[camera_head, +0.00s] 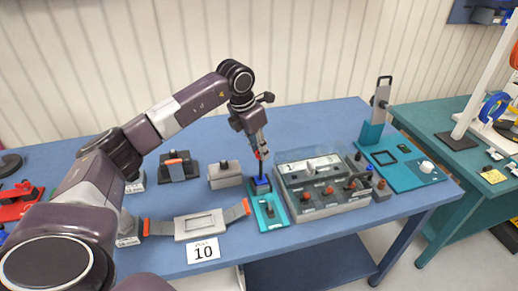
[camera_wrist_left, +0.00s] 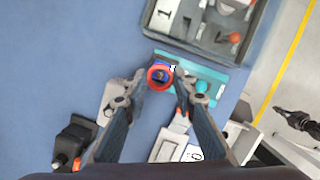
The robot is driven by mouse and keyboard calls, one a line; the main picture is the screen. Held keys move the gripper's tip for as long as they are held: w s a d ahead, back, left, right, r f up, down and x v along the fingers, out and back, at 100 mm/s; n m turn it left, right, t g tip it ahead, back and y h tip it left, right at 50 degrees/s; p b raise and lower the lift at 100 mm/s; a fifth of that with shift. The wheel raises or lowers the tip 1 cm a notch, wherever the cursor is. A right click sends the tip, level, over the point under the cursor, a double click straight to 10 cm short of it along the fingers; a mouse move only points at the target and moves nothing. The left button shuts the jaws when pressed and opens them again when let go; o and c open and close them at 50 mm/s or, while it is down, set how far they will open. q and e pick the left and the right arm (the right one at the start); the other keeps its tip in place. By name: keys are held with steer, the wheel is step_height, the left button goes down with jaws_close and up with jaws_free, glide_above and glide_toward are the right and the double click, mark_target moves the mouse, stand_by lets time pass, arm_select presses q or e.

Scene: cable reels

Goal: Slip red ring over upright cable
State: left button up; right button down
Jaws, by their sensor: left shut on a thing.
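The red ring (camera_wrist_left: 159,76) is between the fingertips of my left gripper (camera_wrist_left: 158,80), which is shut on it. In the head view my left gripper (camera_head: 257,149) points down, with a bit of the red ring (camera_head: 258,155) at its tips. The dark upright cable (camera_head: 261,168) rises from a blue block (camera_head: 261,186) on a teal plate (camera_head: 272,221), directly below the gripper. In the wrist view the ring lines up over the blue block. I cannot tell whether the ring is around the cable's top or just above it.
A grey panel box (camera_head: 322,198) with knobs stands close right of the teal plate. A grey block (camera_head: 224,174) and a strap device (camera_head: 199,225) lie to the left. A dark jointed part (camera_wrist_left: 298,121), possibly my right gripper, is over the floor in the wrist view.

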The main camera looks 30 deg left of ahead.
arm_select(q)
steer(key=shift+f+b, duration=0.4)
steer(key=shift+f, duration=0.25)
steer(key=shift+f, duration=0.15)
steer(key=shift+f+b, duration=0.6)
steer(key=shift+f, duration=0.15)
steer(key=o, duration=0.8)
steer(key=v, duration=1.2)
